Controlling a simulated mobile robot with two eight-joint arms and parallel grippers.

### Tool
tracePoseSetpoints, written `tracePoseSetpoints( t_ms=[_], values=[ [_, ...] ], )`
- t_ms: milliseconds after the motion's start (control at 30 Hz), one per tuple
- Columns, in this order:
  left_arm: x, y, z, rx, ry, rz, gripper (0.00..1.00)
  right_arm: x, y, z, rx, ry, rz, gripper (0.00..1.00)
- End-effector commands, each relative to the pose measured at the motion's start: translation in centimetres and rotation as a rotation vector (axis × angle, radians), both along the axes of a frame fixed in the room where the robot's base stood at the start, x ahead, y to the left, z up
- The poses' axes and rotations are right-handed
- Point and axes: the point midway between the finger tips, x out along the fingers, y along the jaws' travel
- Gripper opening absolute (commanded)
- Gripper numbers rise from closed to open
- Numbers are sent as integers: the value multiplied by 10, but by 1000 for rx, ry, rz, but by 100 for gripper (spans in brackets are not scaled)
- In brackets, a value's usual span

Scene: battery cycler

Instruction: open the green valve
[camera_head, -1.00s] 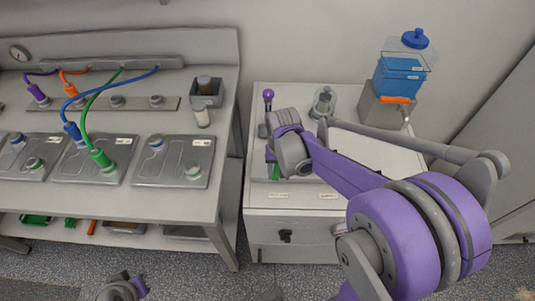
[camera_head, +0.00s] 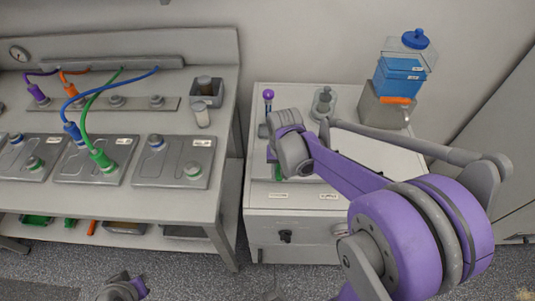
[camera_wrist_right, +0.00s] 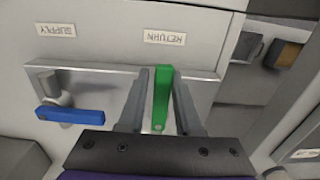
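The green valve handle (camera_wrist_right: 161,98) shows in the right wrist view, in front of the grey plate under the RETURN label. My right gripper (camera_wrist_right: 161,76) has one finger on each side of it. The fingers stand apart, with a thin gap visible on the handle's left; on its right I cannot tell gap from contact. A blue handle (camera_wrist_right: 70,115) lies crosswise under the SUPPLY label, left of the gripper. In the head view only a bit of green (camera_head: 271,156) shows beside my right arm, which hides the rest. My left gripper's fingers are out of view.
The white cabinet (camera_head: 310,215) stands right of a bench (camera_head: 215,150) with battery trays and coloured cables. A gap separates bench and cabinet.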

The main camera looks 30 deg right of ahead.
Motion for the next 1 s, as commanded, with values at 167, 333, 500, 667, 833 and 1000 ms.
tracePoseSetpoints(
  t_ms=[167, 333, 500, 667, 833, 1000],
  values=[
    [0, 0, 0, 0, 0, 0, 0, -1, 0, 0, -2, 1, -1, 44],
    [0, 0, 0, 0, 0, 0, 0, 0, 0, 0, -1, 1, -1, 44],
    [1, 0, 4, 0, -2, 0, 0, 0, 0, 4, -1, 1, -1, 44],
    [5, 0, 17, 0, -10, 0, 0, 0, -1, 21, -1, -1, -1, 44],
    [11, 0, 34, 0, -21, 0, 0, 0, -2, 43, -2, -3, -1, 44],
    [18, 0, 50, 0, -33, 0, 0, 0, -3, 63, -1, -3, -1, 44]
  ],
)
